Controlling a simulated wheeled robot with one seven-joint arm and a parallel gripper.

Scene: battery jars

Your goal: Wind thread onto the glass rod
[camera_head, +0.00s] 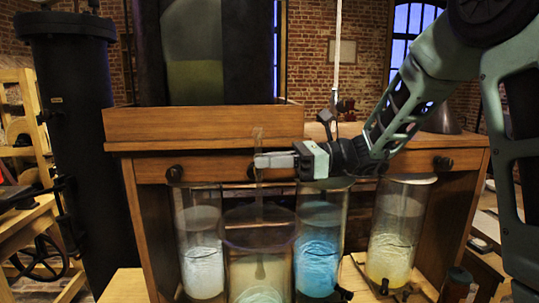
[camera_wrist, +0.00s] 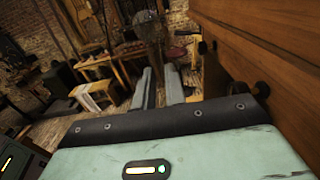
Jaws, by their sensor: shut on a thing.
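My gripper (camera_head: 272,160) is at the front of the wooden stand and is shut on the glass rod (camera_head: 257,138). The rod is thin, see-through and upright. It reaches down from the fingers toward the wide front jar (camera_head: 261,240), and its lower part shows through the glass. In the wrist view my gripper's two fingers (camera_wrist: 160,78) point away from the camera. The rod is hard to make out there. I cannot pick out any thread on the rod. A pale cord or thin bar (camera_head: 338,50) hangs behind my arm, and I cannot tell whether it is the thread.
More glass jars stand under the stand: one with pale liquid (camera_head: 203,265), one with blue (camera_head: 318,260) and one with yellowish (camera_head: 391,255). A wooden beam (camera_head: 220,168) with dark knobs runs above them. A black cylinder (camera_head: 75,130) stands at left.

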